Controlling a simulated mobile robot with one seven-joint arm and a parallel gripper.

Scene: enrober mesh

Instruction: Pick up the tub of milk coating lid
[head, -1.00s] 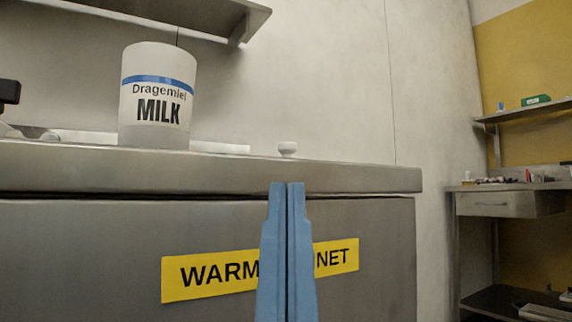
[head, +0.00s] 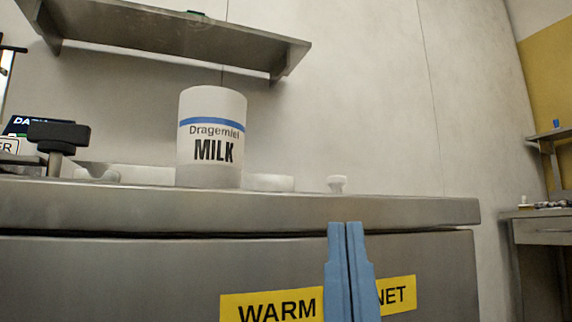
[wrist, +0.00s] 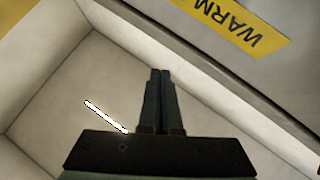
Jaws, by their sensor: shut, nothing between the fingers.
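A white tub (head: 211,165) with a blue band and the word MILK stands upright on the steel cabinet top. A small white knob-shaped piece (head: 337,184) shows to its right, apart from it. I cannot tell whether this is the lid's knob, as the counter edge hides what is below it. My gripper (head: 345,226) has blue fingers, shut and empty. In the head view it appears in front of the cabinet face, below the counter edge and right of the tub. The wrist view shows the shut fingers (wrist: 160,72) over the floor beside the cabinet; no tub or lid is seen there.
The steel warm cabinet (head: 120,270) has a yellow label (head: 268,305), partly covered by my fingers. A wall shelf (head: 180,42) hangs above the tub. A black-handled fitting (head: 58,136) stands at the left. Low white pieces (head: 270,182) lie near the tub.

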